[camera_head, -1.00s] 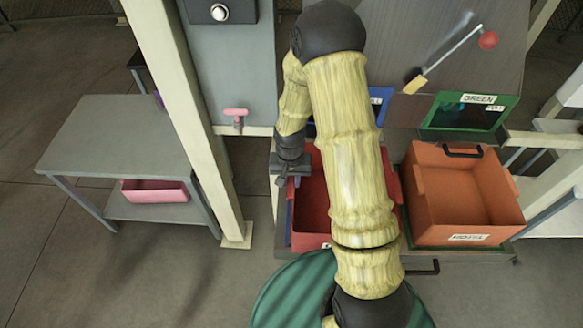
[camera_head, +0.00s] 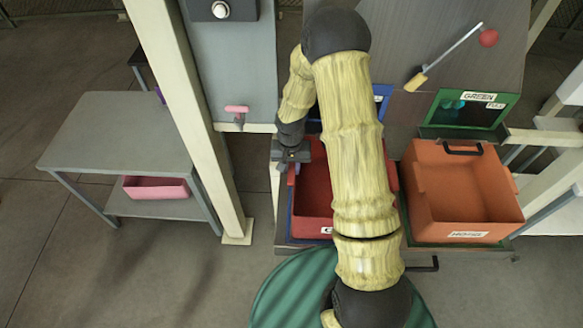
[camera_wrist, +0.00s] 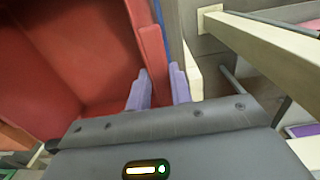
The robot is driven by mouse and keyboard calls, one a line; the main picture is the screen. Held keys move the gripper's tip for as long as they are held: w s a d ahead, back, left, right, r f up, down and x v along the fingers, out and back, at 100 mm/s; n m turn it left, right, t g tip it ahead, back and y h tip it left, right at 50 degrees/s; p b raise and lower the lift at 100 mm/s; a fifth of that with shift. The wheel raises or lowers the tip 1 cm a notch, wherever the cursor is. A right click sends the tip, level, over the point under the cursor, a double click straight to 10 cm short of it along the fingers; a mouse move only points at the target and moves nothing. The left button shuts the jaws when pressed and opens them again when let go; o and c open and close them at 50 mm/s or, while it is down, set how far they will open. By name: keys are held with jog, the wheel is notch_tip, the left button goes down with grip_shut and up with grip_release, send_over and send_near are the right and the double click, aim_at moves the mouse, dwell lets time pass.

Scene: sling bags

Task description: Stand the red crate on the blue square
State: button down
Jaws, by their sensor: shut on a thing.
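The red crate (camera_head: 312,185) is at the centre of the head view, partly hidden behind my arm. My gripper (camera_head: 291,165) is shut on its left wall. In the wrist view, the purple fingers of my gripper (camera_wrist: 158,85) straddle the red crate's wall (camera_wrist: 150,45). A thin strip of the blue square (camera_head: 290,218) shows along the crate's left edge, and a blue strip also runs beside the wall in the wrist view. The crate covers most of the square. I cannot tell whether the crate's base touches it.
An orange crate (camera_head: 463,195) stands to the right, on a green area. A cream post (camera_head: 190,110) rises close to the left. A grey table (camera_head: 115,130) with a pink bin (camera_head: 156,187) is farther left. A green-framed panel (camera_head: 467,110) stands behind the orange crate.

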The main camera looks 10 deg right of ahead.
jog(key=shift+f, duration=0.3)
jog(key=c, duration=1.3)
grip_release()
jog(key=shift+o, duration=0.2)
notch_tip(320, 180, up, 12)
jog(key=shift+a, duration=0.15)
jog(key=shift+r, duration=0.1)
